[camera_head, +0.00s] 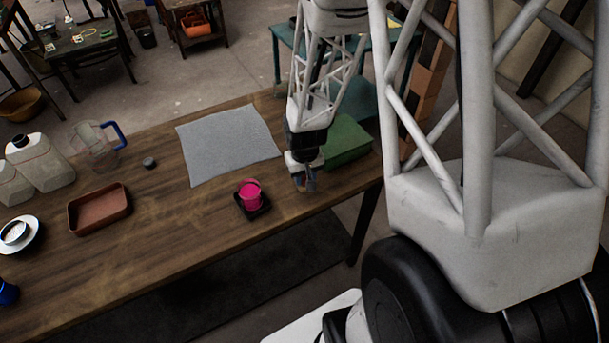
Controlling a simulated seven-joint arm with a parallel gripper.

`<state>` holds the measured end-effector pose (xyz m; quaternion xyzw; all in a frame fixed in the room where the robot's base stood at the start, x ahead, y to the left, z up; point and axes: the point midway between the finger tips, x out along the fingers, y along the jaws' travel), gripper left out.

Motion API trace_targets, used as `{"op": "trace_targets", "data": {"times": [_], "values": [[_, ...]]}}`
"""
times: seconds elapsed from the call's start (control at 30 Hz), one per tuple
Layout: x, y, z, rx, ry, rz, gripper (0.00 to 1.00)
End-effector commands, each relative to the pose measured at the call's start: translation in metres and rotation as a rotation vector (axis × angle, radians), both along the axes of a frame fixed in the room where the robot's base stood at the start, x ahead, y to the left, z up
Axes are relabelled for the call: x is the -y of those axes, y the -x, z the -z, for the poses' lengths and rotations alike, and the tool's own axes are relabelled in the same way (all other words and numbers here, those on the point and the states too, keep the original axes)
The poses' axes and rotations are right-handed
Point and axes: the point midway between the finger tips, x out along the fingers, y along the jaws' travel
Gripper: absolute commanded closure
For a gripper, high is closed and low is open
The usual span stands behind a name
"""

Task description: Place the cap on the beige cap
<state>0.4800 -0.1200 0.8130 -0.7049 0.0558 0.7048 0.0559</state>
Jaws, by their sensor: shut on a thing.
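My gripper (304,184) hangs above the right part of the wooden table, right of a pink cup. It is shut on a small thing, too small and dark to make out. A small dark grey cap-like disc (149,162) lies on the table left of the grey cloth. A beige-white jug (42,163) with a black cap (20,141) stands at the far left. A second pale jug (10,187) is partly cut off by the left edge. I cannot make out a beige cap.
The pink cup (250,195) stands on a dark square tray (240,211). A grey cloth (228,143), brown tray (99,210), clear blue-handled pitcher (95,150), white dish (30,243) and green box (346,142) are on the wooden table (165,255). The middle front is clear.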

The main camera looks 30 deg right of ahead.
Motion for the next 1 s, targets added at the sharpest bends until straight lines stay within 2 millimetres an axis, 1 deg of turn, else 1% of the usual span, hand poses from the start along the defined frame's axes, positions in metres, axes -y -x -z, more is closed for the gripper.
{"op": "trace_targets", "data": {"times": [0.33,0.37,0.5,0.83,1.0], "values": [[0.0000,0.0001,0.0032,-0.001,0.000,0.000,0.87],[0.0000,0.0000,0.0028,0.000,0.000,0.000,0.61],[0.0000,0.0000,0.0028,0.000,0.000,0.000,0.40],[0.0000,0.0000,0.0019,0.000,0.000,0.000,0.40],[0.0000,-0.0003,-0.0039,0.001,0.000,0.000,0.40]]}}
